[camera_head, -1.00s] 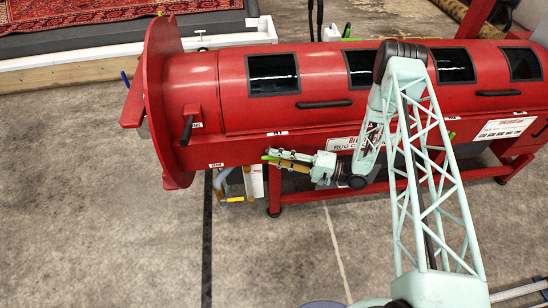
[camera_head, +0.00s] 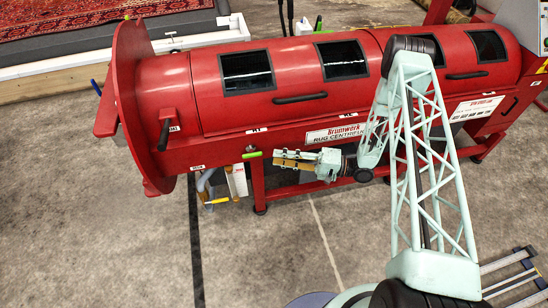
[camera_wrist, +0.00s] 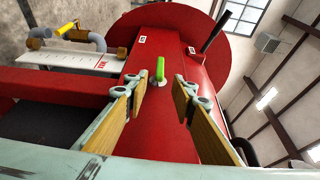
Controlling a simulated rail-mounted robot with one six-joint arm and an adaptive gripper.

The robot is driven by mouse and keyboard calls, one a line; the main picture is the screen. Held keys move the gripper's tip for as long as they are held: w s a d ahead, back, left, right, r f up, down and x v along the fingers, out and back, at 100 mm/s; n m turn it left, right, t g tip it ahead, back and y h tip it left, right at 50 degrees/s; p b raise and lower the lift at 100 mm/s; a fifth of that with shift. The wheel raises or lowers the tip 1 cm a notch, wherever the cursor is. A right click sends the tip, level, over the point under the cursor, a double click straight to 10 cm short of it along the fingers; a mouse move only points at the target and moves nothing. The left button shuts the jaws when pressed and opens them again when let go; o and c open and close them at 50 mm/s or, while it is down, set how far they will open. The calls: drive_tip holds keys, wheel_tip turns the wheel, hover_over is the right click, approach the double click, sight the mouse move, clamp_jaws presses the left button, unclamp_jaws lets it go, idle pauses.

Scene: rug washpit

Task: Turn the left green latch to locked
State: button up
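The left green latch (camera_head: 252,155) is a small bright green lever on the front side of the red rug centrifuge (camera_head: 222,146), below the H1 label. In the wrist view, the latch (camera_wrist: 160,69) stands out from the red surface, straight ahead and between the two finger lines. My gripper (camera_head: 275,155) is just right of the latch in the head view. In the wrist view my gripper (camera_wrist: 158,94) is open, with wood-coloured finger pads apart and nothing between them. The latch lies beyond the fingertips, with no contact visible.
A black-handled lever (camera_head: 164,134) is near the round red end plate (camera_head: 132,100). Pipework with a yellow valve handle (camera_head: 217,201) sits below the drum's left end. Red legs (camera_head: 258,188) stand under the machine. The concrete floor in front (camera_head: 240,250) is clear.

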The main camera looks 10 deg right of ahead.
drive_tip(key=shift+s+d, duration=0.15)
drive_tip(key=shift+d, duration=0.4)
idle(0.4)
